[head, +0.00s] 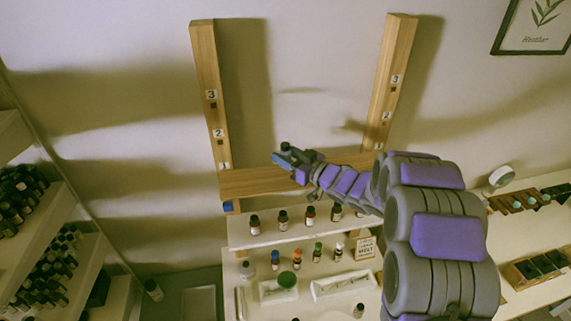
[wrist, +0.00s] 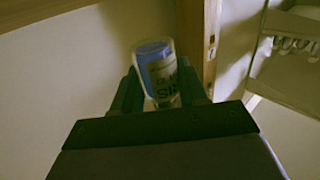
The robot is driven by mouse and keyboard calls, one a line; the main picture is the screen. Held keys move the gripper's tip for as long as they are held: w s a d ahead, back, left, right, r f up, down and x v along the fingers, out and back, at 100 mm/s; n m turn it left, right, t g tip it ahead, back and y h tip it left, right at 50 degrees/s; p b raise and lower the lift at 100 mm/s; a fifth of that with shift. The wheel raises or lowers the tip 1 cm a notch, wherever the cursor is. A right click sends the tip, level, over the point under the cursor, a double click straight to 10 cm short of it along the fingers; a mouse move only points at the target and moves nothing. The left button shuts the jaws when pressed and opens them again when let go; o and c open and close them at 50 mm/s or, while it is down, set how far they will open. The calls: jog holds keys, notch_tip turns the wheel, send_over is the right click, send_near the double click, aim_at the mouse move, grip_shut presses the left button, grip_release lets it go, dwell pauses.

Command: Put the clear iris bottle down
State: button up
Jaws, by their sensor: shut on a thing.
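The label reads upside down there and is partly hidden by the gripper. My gripper (head: 285,160) is shut on this bottle. In the head view the gripper is raised in front of the wooden frame, above the upper white shelf (head: 300,231).
Several dark bottles (head: 283,219) stand in a row on the upper shelf. More small bottles (head: 317,252), a sign card (head: 364,248) and a green-topped item (head: 287,279) stand below. Wooden posts (head: 208,95) (head: 390,80) flank the arm. Side shelves of bottles (head: 58,262) stand left.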

notch_tip(320, 180, down, 4)
jog(key=shift+r, duration=0.15)
jog(key=o, duration=1.2)
jog(key=shift+c, duration=0.2)
jog(key=b+v, duration=0.1)
jog(key=v, duration=1.1)
jog(key=shift+r, duration=0.1)
